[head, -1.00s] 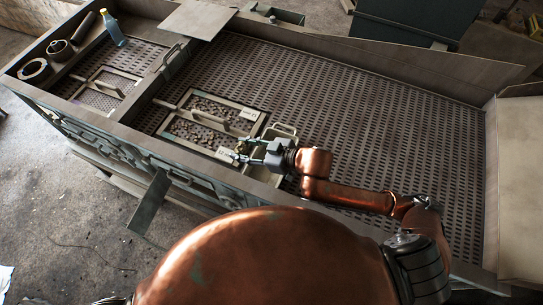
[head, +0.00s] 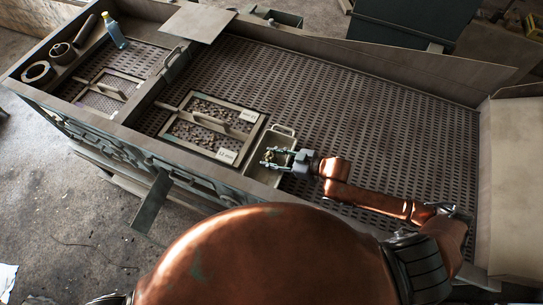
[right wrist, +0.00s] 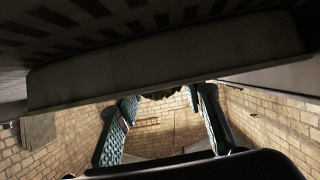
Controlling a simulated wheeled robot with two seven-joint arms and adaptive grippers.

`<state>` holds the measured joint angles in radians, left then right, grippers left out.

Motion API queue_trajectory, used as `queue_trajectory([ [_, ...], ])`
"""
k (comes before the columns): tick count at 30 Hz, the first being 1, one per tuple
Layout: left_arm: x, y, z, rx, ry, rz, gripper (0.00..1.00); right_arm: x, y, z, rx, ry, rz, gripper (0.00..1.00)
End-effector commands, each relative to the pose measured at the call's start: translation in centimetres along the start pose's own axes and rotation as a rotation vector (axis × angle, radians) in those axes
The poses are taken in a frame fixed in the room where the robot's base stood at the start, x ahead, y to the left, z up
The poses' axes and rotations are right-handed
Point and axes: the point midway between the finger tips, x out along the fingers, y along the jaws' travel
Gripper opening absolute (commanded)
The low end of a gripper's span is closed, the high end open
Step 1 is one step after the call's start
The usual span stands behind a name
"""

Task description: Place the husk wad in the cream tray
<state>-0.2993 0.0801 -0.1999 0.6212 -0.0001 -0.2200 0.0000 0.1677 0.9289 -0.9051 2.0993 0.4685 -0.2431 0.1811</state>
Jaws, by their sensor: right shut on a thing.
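The cream tray (head: 261,174) sits right of the framed screen in the head view, with a handle at its far end. My right gripper (head: 271,157) is over the tray, reaching in from the right. Its jaws are shut on the husk wad, a small dark brown lump (right wrist: 158,96) that shows between the fingertips in the right wrist view, partly cut off by a pale wall above it. I cannot tell how high the wad is above the tray floor. My left gripper is not in view.
A framed screen (head: 172,137) holding dark bits, with a handle and white labels, lies left of the tray. A smaller framed screen (head: 94,99) is farther left. The slotted deck (head: 380,130) right of the tray is clear.

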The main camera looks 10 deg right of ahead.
Motion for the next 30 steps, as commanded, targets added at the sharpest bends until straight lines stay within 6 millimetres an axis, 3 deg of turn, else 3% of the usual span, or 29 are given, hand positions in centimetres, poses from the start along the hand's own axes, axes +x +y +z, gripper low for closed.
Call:
queue_trajectory([
  [10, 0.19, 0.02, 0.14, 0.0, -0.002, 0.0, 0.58, 0.17, -0.02, 0.35, 0.0, 0.0, 0.0, 0.16],
  [11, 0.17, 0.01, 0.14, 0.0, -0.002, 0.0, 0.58, 0.16, -0.02, 0.33, 0.0, 0.0, 0.0, 0.37],
  [18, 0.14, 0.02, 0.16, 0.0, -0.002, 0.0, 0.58, 0.14, -0.02, 0.29, 0.0, 0.0, 0.0, 0.53],
  [30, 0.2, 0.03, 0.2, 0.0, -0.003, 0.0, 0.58, -0.62, 0.08, 0.21, 0.0, -0.003, 0.002, 0.53],
])
